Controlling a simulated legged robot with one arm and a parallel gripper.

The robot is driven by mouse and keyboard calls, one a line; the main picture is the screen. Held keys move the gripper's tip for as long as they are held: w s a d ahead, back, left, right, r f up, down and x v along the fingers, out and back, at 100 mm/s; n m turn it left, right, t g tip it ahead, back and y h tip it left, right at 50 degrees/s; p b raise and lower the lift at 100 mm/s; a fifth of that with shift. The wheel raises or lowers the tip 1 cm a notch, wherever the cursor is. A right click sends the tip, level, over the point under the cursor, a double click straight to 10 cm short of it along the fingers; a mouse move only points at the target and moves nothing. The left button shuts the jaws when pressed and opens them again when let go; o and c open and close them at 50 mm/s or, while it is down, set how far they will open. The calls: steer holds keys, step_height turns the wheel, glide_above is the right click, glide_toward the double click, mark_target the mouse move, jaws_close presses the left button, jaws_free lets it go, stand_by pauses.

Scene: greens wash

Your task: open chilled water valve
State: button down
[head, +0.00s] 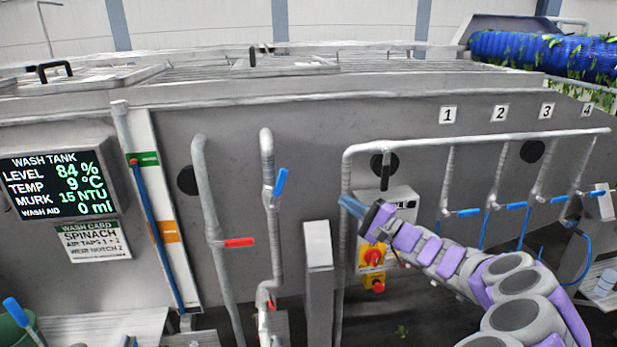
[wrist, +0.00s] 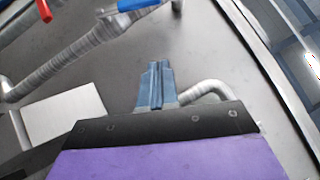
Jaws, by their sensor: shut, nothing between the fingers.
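A blue lever handle (head: 280,182) sits on a grey vertical pipe (head: 267,152) on the tank's front, tilted a little from upright. No label on it is readable, so I cannot tell for certain that it is the chilled water valve. In the wrist view a blue handle (wrist: 135,4) is cut by the top edge, beside a wrapped pipe. My gripper (head: 346,203) is shut and empty, right of the blue lever and apart from it, in front of another vertical pipe. Its closed fingers (wrist: 156,68) also show in the wrist view.
A red lever (head: 240,242) is on the pipe to the left; red also shows in the wrist view (wrist: 44,10). A grey post (head: 318,270) stands below the blue lever. A control box with a yellow-red switch (head: 372,255) is behind my arm. Several blue-handled taps (head: 467,212) are right.

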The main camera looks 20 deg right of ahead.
steer(key=p, duration=0.1)
glide_toward(285, 175)
steer(key=w+d+f, duration=0.1)
steer(key=d, duration=0.1)
steer(key=w+a, duration=0.1)
steer(key=a, duration=0.1)
steer(key=w+a+r+p, duration=0.1)
steer(key=w+a, duration=0.1)
steer(key=w+a+r+p, duration=0.1)
steer(key=w+a, duration=0.1)
steer(key=shift+w, duration=0.15)
steer(key=a+r+n+g+b, duration=0.1)
steer(key=n, duration=0.1)
steer(key=a+r+n+g+h+b, duration=0.1)
steer(key=n+g+b, duration=0.1)
steer(key=shift+w, duration=0.35)
steer(key=shift+w+d, duration=0.15)
steer(key=shift+d, duration=0.55)
steer(key=shift+s+d+f, duration=0.1)
steer(key=shift+s+d, duration=0.1)
steer(key=shift+d, duration=0.35)
steer(key=b+v, duration=0.2)
steer(key=v, duration=0.9)
steer(key=shift+d, duration=0.2)
